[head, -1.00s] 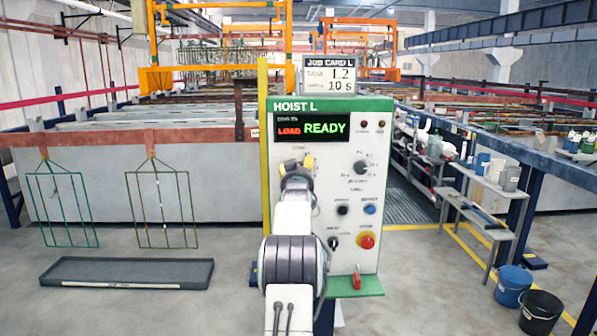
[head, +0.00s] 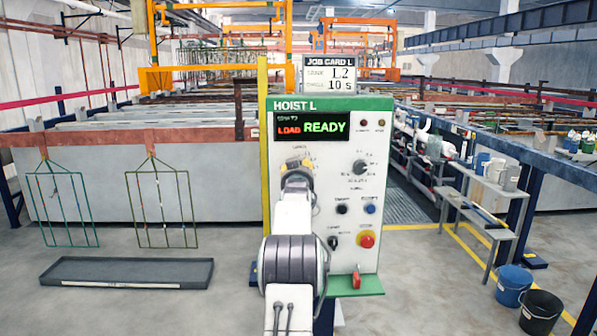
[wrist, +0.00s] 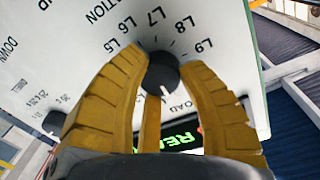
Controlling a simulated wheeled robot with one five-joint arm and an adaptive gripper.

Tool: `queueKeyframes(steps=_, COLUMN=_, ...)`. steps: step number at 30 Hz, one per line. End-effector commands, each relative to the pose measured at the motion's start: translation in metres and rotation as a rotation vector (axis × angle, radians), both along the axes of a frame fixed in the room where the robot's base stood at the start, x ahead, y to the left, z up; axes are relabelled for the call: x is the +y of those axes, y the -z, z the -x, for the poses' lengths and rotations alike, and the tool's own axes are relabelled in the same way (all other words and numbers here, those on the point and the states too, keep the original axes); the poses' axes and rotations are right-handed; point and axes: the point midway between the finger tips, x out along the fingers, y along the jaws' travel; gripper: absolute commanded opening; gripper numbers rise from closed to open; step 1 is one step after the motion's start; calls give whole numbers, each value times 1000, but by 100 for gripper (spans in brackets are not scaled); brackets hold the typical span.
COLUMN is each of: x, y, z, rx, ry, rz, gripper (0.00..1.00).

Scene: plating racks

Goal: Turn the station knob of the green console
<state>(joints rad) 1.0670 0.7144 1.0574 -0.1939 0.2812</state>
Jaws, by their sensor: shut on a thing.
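The console (head: 375,104) is a white panel with a green top edge marked HOIST L, standing upright in front of me. Its display (head: 312,127) reads LOAD in red and READY in green. The station knob (wrist: 162,72) is round and black, ringed by labels including L5 to L9 and LOAD. Its white mark is on the LOAD side. My gripper (wrist: 161,79) has its yellow fingers shut around the knob, one on each side. In the head view my gripper (head: 297,164) is against the panel's upper left and hides most of the knob.
The job card (head: 342,74) above the console shows L2 and 10 s. A second black knob (head: 360,167), small buttons and a red stop button (head: 367,240) lie right of and below my gripper. A grey tray (head: 126,272) lies on the floor at left.

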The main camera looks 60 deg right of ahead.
Motion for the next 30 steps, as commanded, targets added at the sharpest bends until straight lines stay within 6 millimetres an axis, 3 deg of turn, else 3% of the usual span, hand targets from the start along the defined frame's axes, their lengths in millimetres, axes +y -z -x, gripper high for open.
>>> queueKeyframes(steps=15, x=1, y=-2, z=-1, rx=-285, ry=4, rz=-172, gripper=4)
queueKeyframes(steps=30, x=1, y=-4, z=-1, rx=-375, ry=5, rz=-229, gripper=4)
